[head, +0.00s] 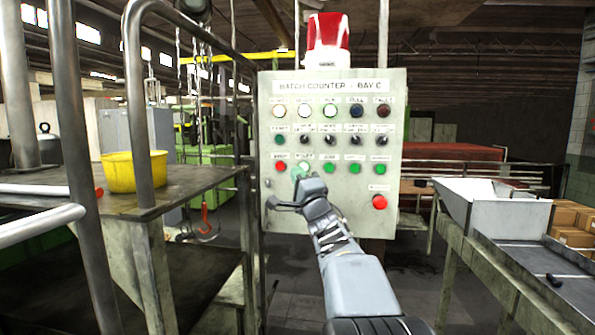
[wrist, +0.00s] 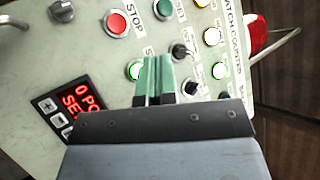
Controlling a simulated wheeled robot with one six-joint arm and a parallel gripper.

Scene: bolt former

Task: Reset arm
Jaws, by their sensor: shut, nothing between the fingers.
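My gripper (head: 300,186) is in front of the lower left part of a grey control panel (head: 340,215) marked "BATCH COUNTER - BAY C". In the wrist view my gripper (wrist: 153,62) has its two green-tinted fingers together with nothing between them. The fingertips are beside a lit green button (wrist: 134,70); I cannot tell whether they touch the panel. A red button marked STOP (wrist: 117,22) is close by. A red-lit display (wrist: 74,100) with small keys shows in the wrist view. My wrist and arm hide part of the panel in the head view.
A red beacon (head: 328,40) stands on top of the panel. A metal bench (head: 190,180) with a yellow bucket (head: 132,171) and railings is at the left. A metal chute (head: 492,207) on a stand and cardboard boxes (head: 568,245) are at the right. Floor shows between them.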

